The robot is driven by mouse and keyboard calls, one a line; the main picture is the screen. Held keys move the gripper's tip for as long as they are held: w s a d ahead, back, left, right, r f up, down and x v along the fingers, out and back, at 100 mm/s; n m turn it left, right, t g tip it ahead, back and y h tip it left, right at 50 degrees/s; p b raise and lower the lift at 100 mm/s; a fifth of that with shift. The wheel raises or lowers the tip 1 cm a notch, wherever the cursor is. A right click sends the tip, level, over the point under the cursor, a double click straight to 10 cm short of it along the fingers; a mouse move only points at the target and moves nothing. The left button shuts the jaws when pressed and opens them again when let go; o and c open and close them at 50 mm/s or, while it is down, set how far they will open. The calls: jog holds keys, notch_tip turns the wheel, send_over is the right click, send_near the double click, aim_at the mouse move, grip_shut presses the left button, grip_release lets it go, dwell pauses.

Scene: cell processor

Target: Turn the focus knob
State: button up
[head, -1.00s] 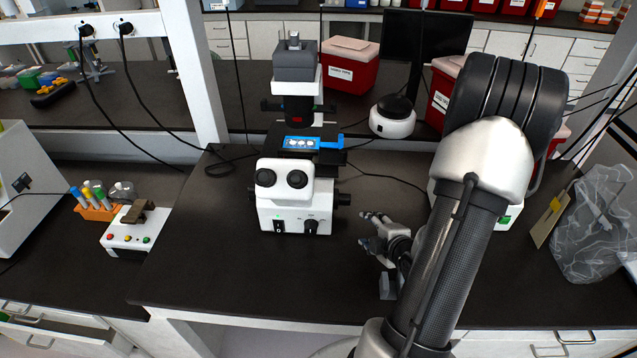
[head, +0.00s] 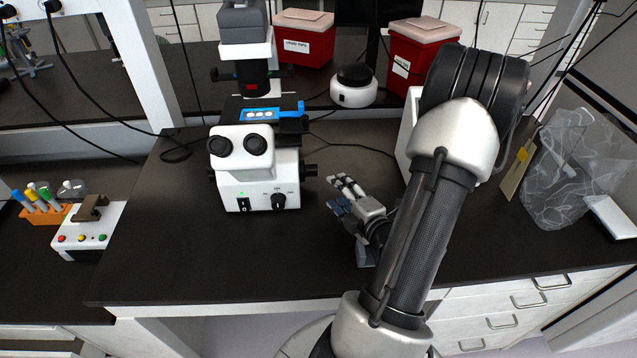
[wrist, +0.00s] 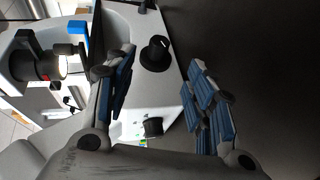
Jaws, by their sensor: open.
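A white microscope (head: 262,178) with two black eyepieces stands on the dark bench. A black side knob (head: 309,170), which looks like the focus knob, sticks out of its right side. Another black knob (head: 278,200) is on its front face. My gripper (head: 341,194) is open and empty, to the right of the microscope and apart from it. In the wrist view, the side knob (wrist: 156,54) shows beyond the fingers, between the fingertips of my gripper (wrist: 163,66). The front knob (wrist: 152,127) shows lower down between the fingers.
A blue slide holder (head: 290,114) sits on the microscope stage. A round white device (head: 353,95) and red boxes (head: 304,40) stand behind. A white tube device (head: 90,235) is at left. The bench in front of the microscope is clear.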

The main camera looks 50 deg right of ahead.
jog(key=b+x, duration=0.2)
jog(key=x, duration=1)
jog(key=shift+r, duration=0.1)
jog(key=shift+c, duration=0.5)
jog(key=c, duration=1)
